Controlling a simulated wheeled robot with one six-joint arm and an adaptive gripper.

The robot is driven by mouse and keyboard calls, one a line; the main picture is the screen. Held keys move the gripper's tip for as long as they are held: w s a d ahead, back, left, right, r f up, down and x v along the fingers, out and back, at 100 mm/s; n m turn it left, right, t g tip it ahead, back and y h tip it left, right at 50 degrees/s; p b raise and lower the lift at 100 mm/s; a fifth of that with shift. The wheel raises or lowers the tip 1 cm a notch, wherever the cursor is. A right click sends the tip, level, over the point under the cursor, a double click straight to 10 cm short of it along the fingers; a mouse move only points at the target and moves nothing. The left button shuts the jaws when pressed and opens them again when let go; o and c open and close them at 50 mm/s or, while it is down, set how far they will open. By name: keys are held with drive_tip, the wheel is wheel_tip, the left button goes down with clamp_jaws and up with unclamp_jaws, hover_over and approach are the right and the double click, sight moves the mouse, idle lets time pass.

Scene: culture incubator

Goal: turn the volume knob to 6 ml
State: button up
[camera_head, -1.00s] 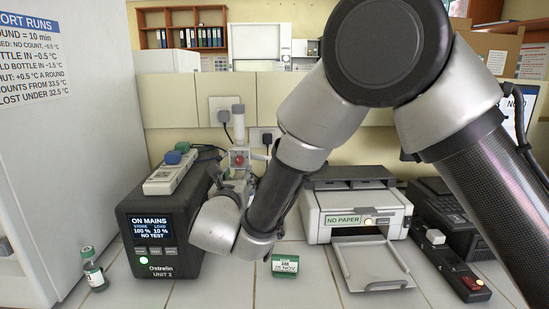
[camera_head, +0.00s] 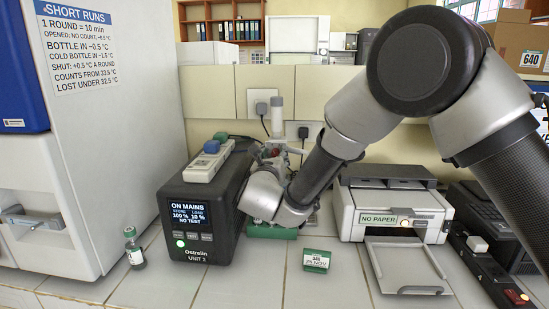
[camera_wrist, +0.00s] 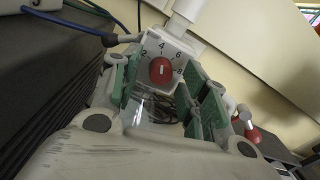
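The red volume knob (camera_wrist: 162,70) sits on a white dial face (camera_wrist: 151,44) marked 2, 4, 6 and 8, seen in the wrist view. The white line on the knob stands roughly upright, toward the 4. My gripper (camera_wrist: 163,96) is open, with a green-padded finger on each side below the dial and a gap between them. Nothing is held, and the fingers look apart from the knob. In the head view the dispenser's white upper column (camera_head: 277,115) stands behind my wrist. My wrist hides much of the dispenser and my fingers there.
A small bottle (camera_head: 134,250) stands farther left. A green date block (camera_head: 316,260) lies in front. A printer (camera_head: 390,212) is right. Cables (camera_wrist: 75,22) run near my gripper.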

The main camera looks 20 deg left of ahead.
clamp_jaws()
drive_tip(key=shift+m, duration=0.4)
drive_tip(key=m, duration=0.4)
drive_tip(key=shift+m, duration=0.3)
drive_tip(key=m, duration=0.4)
drive_tip(key=shift+r, duration=0.1)
idle(0.3)
drive_tip(key=shift+o, duration=0.3)
unclamp_jaws()
